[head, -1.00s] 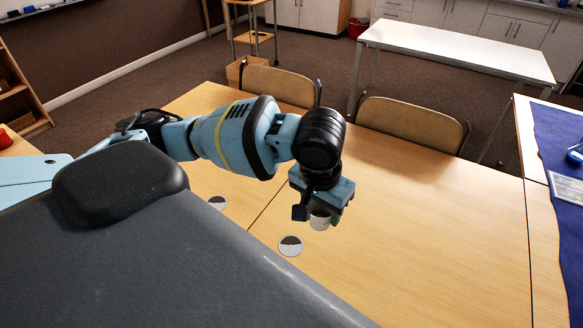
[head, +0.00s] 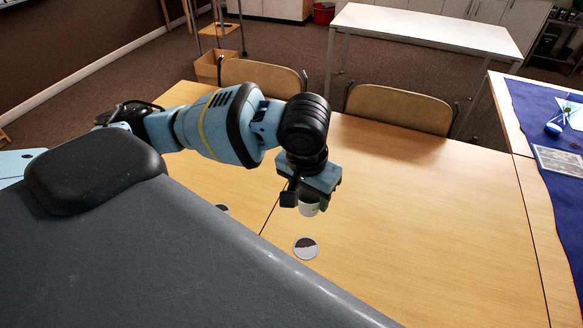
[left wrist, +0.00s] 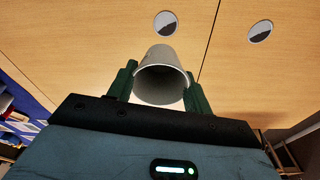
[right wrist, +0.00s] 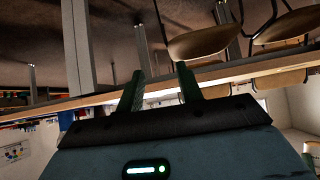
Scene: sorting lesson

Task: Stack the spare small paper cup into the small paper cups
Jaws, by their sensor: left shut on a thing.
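My left gripper (head: 308,190) is shut on a small white paper cup (head: 309,207) and holds it above the wooden table. In the left wrist view the cup (left wrist: 162,76) sits between the two green fingers, its open end toward the camera. My right gripper (right wrist: 160,88) shows only in the right wrist view, its fingers apart with nothing between them. No other paper cup can be made out.
A round, flat-looking disc, part dark and part pale (head: 306,248), lies on the table (head: 430,230) just nearer than the held cup. A second disc (head: 222,209) is partly hidden by my body. Chairs (head: 400,108) line the far edge. The table's right side is clear.

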